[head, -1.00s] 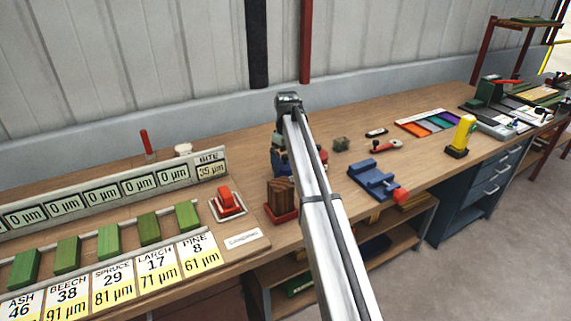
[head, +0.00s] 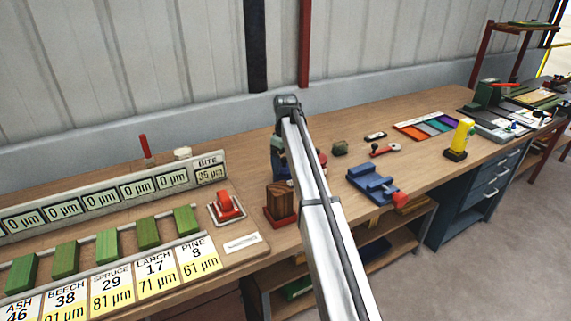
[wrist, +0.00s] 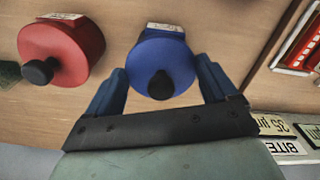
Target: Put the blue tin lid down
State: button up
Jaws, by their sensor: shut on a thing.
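The blue tin lid (wrist: 165,58) is round with a black knob (wrist: 161,84) and shows in the middle of the wrist view. My gripper (wrist: 163,78) has a dark blue finger on each side of the lid and is shut on it. A pale label (wrist: 166,27) shows just past the lid's far edge. Whether the lid rests on a tin or is held just above it I cannot tell. In the head view my arm mostly hides the gripper and the lid.
A red tin (wrist: 62,52) with a black knob stands close to the left in the wrist view. In the head view a wooden block on a red base (head: 281,204) and a blue vise (head: 373,182) stand nearby on the workbench (head: 350,115).

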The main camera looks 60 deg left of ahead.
notch_tip(320, 180, up, 8)
jog(key=shift+w+f, duration=0.1)
jog(key=shift+f, duration=0.05)
jog(key=w+r, duration=0.2)
send_over(342, 199)
jog(key=shift+f, duration=3.45)
jog(key=shift+d+f, duration=0.1)
jog(key=shift+f, duration=4.7)
jog(key=shift+f, duration=0.15)
jog(key=o, duration=0.8)
